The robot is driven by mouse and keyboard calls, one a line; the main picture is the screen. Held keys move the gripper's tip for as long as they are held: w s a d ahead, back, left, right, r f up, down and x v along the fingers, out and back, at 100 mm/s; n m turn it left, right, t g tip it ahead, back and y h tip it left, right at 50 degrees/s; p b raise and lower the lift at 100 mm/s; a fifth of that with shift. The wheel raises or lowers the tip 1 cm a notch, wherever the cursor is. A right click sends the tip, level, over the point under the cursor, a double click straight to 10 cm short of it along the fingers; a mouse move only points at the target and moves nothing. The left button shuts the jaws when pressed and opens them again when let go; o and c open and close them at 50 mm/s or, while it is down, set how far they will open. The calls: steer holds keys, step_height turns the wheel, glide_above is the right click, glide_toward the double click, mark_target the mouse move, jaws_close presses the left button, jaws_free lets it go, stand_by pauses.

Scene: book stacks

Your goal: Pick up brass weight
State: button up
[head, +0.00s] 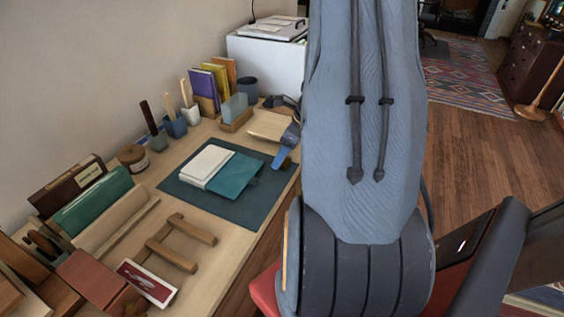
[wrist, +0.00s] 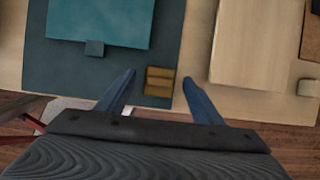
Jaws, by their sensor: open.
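The brass weight (wrist: 160,82) is a small golden-brown block with ridged bands. It lies at the edge of the dark teal mat (wrist: 58,85) in the wrist view. My gripper (wrist: 159,77) is open, with one blue finger on each side of the block in that view. Gaps show between the block and both fingers. I cannot tell how far above it the fingertips are. In the head view my gripper (head: 284,154) is over the mat's right edge, partly behind my arm, and I cannot make out the weight there.
A teal notebook (head: 236,176) and a white book (head: 207,166) lie on the mat. A pale wooden tray (head: 268,125) lies behind my gripper. Book stands and pen cups line the wall side. A wooden frame (head: 172,250) and a red box (head: 92,278) lie at the front.

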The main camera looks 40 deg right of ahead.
steer(key=shift+x, duration=0.8)
steer(key=shift+c, duration=0.4)
steer(key=c, duration=1.4)
